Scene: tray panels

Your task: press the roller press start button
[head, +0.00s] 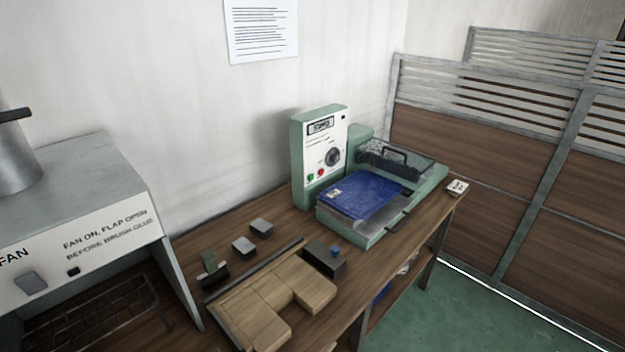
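The roller press (372,236) is a pale green machine on the wooden bench. Its upright control box (307,137) has a white front panel with a dark display, a black dial (332,157), a green button (310,177) and a red button (320,173). The button labels are too small to read. A blue sheet or panel (362,194) lies on the press bed, in front of a dark roller section with a clear cover (395,160). Neither of my grippers is in view.
Wooden blocks (262,308) and small metal blocks (261,228) lie on the bench (275,245) left of the press. A fume hood with a fan label (95,185) stands at left. Slatted partitions (480,130) stand at right, with green floor (490,310) before them.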

